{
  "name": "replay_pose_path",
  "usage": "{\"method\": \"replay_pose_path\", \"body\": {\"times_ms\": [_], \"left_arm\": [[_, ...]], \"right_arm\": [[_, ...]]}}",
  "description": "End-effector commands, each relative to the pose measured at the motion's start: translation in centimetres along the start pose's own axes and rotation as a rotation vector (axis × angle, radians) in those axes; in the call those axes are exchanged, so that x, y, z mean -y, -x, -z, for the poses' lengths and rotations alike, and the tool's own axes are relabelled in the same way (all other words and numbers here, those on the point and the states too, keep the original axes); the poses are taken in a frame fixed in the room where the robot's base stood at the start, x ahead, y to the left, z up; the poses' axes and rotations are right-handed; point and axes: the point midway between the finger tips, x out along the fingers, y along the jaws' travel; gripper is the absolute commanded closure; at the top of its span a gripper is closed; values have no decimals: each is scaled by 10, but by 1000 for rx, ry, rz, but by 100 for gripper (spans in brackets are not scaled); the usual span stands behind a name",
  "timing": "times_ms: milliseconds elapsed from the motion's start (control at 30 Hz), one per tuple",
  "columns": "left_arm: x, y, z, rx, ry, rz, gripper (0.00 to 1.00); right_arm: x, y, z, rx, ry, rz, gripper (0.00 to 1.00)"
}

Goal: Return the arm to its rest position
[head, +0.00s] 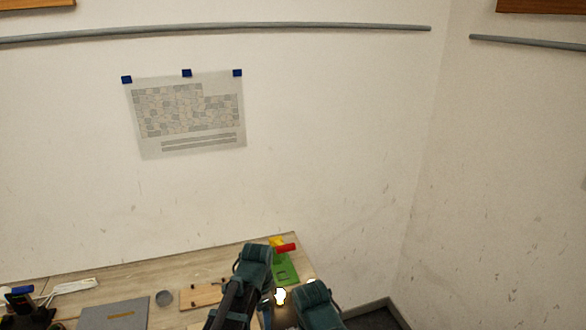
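Only the head view is given. Teal and dark links of my arm show at the bottom centre, over the right part of the wooden workbench (120,276). I cannot make out gripper fingers on either arm. A small bright white bulb-like thing (280,297) glows between the teal links. A green board (285,270) lies beside the upper link, partly hidden by it. A wooden board with small dark parts (201,296) lies left of my arm.
A grey mat (114,314), a small grey round dish (164,298) and a white strip (75,286) lie on the left. Red (286,247) and yellow (277,241) pieces lie at the bench's back right corner. A dark object (20,302) stands at the left edge. Walls stand behind and right.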

Motion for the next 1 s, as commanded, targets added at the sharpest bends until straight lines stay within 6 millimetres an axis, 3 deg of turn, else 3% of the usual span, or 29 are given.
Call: {"method": "replay_pose_path", "body": {"times_ms": [33, 200, 667, 700, 1000], "left_arm": [[-7, 1, -20, -3, 147, 5, 31], [-14, 2, -56, -12, 541, 16, 31], [-32, 3, -111, -34, 1175, 29, 31], [-37, -10, -101, -25, 1145, 27, 31], [-83, -53, -61, 48, 981, 32, 31]], "right_arm": [[0, 0, 0, 0, 0, 0, 50], [0, 0, 0, 0, 0, 0, 50], [0, 0, 0, 0, 0, 0, 50], [1, -13, 1, 0, 1, 0, 50], [5, -56, 3, 0, 5, -1, 50]]}}
